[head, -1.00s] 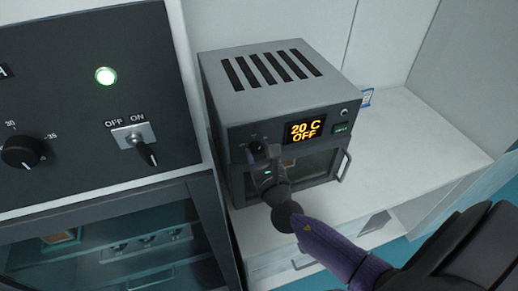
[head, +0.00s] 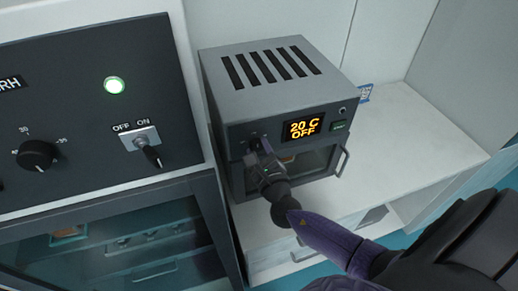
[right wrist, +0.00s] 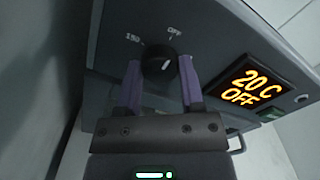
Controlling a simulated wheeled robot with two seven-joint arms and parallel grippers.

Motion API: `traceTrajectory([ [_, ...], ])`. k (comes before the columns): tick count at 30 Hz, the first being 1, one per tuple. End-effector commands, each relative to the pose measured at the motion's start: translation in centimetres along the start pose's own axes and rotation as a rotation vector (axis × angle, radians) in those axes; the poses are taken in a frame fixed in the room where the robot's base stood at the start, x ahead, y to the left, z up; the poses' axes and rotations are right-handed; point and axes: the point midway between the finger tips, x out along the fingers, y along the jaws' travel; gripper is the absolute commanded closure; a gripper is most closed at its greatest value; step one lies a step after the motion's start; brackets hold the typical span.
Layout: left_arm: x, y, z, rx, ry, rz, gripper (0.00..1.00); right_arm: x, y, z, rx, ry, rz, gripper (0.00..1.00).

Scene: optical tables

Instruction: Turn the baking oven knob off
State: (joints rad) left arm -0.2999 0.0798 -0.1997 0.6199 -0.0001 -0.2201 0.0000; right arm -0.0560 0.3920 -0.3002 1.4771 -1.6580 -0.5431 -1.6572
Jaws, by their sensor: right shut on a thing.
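The grey baking oven (head: 285,95) stands on a white bench, and its amber display (head: 301,128) reads "20 C OFF"; the display (right wrist: 245,82) also shows in the right wrist view. The black oven knob (right wrist: 159,69) is on the front panel left of the display. Its white mark points up and right, toward the "OFF" label. My right gripper (right wrist: 160,85) is shut on the knob, one purple finger on each side. In the head view my right gripper (head: 258,150) largely hides the knob. My left gripper is not in view.
Bare bench top (head: 400,145) lies to the oven's right. The oven door handle (head: 343,162) sticks out below the panel.

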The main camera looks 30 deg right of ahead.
Motion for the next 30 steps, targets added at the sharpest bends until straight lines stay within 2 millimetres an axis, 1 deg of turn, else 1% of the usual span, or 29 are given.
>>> traceTrajectory([
  [9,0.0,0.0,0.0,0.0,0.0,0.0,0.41,-0.1,0.1,-0.1,-0.003,0.002,0.003,1.0],
  [10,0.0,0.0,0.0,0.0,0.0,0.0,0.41,-0.1,0.1,-0.1,-0.003,0.002,0.003,0.45],
  [11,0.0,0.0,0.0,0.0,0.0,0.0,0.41,-0.1,0.1,-0.1,-0.003,0.002,0.003,0.38],
  [12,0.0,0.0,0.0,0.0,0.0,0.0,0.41,-0.1,0.1,-0.1,-0.002,0.002,0.003,0.3],
  [14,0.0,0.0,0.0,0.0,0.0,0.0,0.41,0.0,0.1,-0.1,-0.002,0.002,0.002,0.17],
  [15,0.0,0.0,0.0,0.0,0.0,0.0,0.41,0.0,0.1,-0.1,-0.002,0.001,0.002,0.16],
  [23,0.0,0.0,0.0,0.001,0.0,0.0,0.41,-0.2,0.0,0.0,-0.001,0.001,0.001,0.16],
  [26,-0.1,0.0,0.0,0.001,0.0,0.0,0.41,-1.4,0.1,-0.1,-0.002,0.002,0.004,0.16],
  [30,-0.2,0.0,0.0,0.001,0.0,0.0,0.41,-4.8,0.1,-0.1,-0.002,0.003,0.004,0.16],
])
